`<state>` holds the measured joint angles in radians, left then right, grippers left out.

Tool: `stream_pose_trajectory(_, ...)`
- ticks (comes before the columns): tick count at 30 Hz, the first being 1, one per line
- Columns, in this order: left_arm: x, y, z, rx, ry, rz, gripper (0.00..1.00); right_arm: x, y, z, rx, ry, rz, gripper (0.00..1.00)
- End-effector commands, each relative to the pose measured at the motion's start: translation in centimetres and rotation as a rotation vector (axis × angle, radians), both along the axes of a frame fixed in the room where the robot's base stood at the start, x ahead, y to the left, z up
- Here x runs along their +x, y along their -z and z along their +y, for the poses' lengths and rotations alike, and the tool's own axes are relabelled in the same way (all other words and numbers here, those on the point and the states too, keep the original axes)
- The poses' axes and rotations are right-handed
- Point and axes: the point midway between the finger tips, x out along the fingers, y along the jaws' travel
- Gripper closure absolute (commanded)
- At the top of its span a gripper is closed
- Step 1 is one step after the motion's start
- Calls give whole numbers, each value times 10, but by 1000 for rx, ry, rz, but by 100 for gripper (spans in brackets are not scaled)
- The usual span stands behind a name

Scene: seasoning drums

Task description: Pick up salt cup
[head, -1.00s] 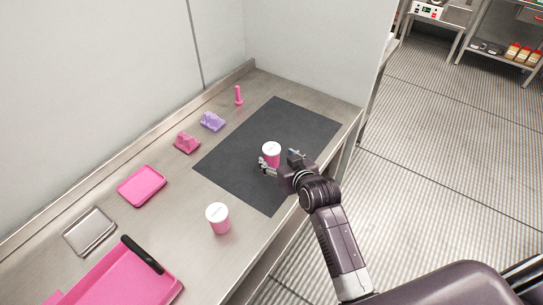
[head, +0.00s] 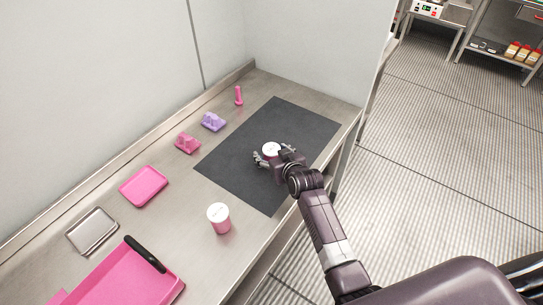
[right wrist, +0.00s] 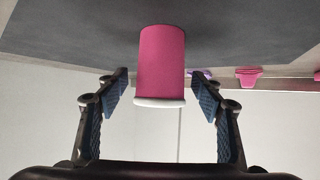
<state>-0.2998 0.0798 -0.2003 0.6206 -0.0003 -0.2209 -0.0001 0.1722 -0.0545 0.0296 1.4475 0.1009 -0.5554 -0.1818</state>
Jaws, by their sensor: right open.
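A pink cup with a white lid (head: 271,149) stands on the dark mat, partly hidden by my right gripper. A second, similar pink cup (head: 219,219) stands on the bare metal nearer the front. I cannot read the lids, so I cannot tell which is the salt cup. My right gripper (head: 274,154) is open at the mat cup, its fingers spread to either side. In the right wrist view the pink cup (right wrist: 161,62) sits centred between the open fingers, with a gap on each side. My left gripper is not in view.
The dark mat (head: 240,160) lies on a metal table. Along the wall side are a purple item (head: 213,121), a pink item (head: 187,143) and a small pink upright item (head: 239,96). A pink tray (head: 144,186), a metal tray (head: 92,231) and a black-handled pink pan (head: 120,285) lie left.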

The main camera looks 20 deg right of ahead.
Motion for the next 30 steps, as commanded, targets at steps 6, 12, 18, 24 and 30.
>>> stream_pose_trajectory(6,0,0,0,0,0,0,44,0,0,0,0,0,0,44)
stream_pose_trajectory(12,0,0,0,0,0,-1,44,0,0,0,0,0,0,66)
stream_pose_trajectory(18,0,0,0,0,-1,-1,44,0,-1,0,0,0,-1,86)
stream_pose_trajectory(24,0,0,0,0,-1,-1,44,0,-1,0,0,0,-2,91)
stream_pose_trajectory(30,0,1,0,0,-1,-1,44,1,-11,0,-1,0,-4,92)
